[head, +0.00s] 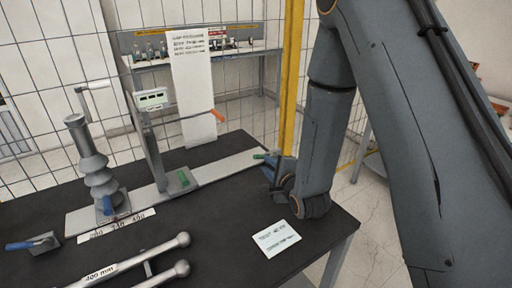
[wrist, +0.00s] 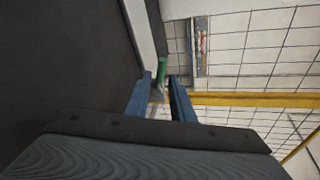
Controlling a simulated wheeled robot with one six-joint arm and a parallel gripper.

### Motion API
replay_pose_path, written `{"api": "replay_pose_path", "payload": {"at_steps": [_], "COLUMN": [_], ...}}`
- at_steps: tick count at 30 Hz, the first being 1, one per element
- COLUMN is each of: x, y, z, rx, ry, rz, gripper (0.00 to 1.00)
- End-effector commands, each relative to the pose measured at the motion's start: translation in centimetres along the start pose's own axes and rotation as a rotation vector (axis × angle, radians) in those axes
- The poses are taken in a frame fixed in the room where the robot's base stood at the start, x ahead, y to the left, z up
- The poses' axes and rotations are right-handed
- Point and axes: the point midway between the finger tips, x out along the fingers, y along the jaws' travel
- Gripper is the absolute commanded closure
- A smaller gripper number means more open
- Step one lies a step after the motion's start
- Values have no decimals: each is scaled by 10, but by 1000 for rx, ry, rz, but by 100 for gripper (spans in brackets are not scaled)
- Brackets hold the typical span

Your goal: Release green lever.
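A green lever (head: 262,156) sits at the right end of the long grey rail (head: 228,166) on the black table. It also shows in the wrist view (wrist: 161,68), at the gap between the fingertips. My gripper (head: 273,166) is at that end of the rail, close to the lever. In the wrist view, the two fingers of my gripper (wrist: 160,77) are apart, with the lever's lower part between or just beyond their tips. I cannot tell whether they touch it. A second green part (head: 184,178) is on the rail's middle, by the upright post.
The grey ribbed bushing (head: 98,165) stands on the rail's left part. An orange-handled lever (head: 216,115) juts from the post. A yellow post (head: 290,75) and wire fence stand behind.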

Motion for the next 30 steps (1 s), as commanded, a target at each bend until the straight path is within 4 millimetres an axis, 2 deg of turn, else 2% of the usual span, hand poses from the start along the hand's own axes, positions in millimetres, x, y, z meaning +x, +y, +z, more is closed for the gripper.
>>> {"api": "replay_pose_path", "payload": {"at_steps": [5, 8, 21, 25, 30], "x": [7, 20, 98, 112, 120], "y": [0, 0, 0, 0, 0], "z": [1, 1, 1, 1, 1], "rx": [3, 3, 3, 3, 3], "ry": [-2, -3, -1, -1, -1], "rz": [-1, -2, -1, -2, -1], "gripper": [78, 78, 78, 78, 78]}}
